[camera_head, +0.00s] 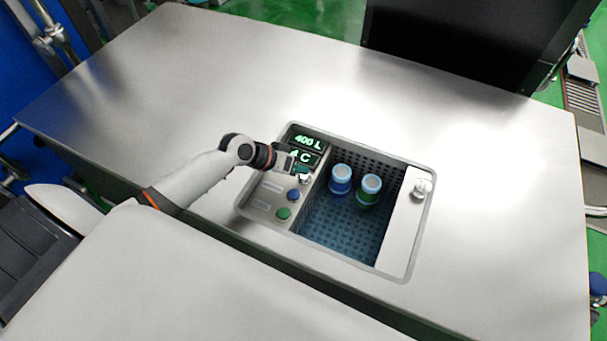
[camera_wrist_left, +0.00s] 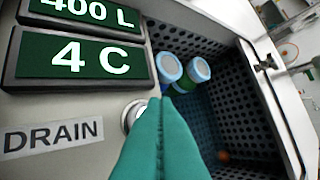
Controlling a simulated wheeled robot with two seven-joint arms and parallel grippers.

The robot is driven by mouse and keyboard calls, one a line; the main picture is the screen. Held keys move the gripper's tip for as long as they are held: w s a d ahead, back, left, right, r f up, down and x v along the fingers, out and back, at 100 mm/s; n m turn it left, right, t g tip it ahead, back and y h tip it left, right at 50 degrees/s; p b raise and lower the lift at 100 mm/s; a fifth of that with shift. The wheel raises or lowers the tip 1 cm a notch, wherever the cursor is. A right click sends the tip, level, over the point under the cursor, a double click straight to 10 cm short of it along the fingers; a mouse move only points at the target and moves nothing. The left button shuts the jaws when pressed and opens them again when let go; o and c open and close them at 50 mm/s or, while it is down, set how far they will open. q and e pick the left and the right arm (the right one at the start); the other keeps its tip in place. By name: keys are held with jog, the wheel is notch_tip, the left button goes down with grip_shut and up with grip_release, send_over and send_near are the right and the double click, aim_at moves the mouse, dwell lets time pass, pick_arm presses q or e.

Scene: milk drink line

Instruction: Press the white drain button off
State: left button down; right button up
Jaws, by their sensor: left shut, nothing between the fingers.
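The white drain button (camera_wrist_left: 133,115) sits right of the DRAIN label (camera_wrist_left: 52,135) in the left wrist view. My left gripper (camera_wrist_left: 168,104) has teal fingers, closed together and empty. Their tips cover the right part of the button in that view; I cannot tell whether they touch it. In the head view the left gripper (camera_head: 303,170) is over the upper end of the control panel, just below the displays, and the white button (camera_head: 305,180) is mostly hidden at its tips. My right gripper is not in view.
A blue button (camera_head: 293,195) and a green button (camera_head: 283,213) lie lower on the panel. Displays read 400 L (camera_head: 308,141) and 4 C (camera_head: 304,157). Two bottles with pale blue caps (camera_head: 341,172) (camera_head: 370,184) stand in the perforated basin (camera_head: 340,235). The metal table (camera_head: 190,85) around is clear.

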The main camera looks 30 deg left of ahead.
aim_at(299, 176)
pick_arm(q)
jog(key=shift+f, duration=0.5)
dwell(0.6)
jog(key=shift+r, duration=0.15)
jog(key=shift+r+p, duration=0.7)
jog(key=shift+r, duration=0.1)
notch_tip(299, 176, up, 6)
jog(key=p, duration=0.6)
dwell(1.2)
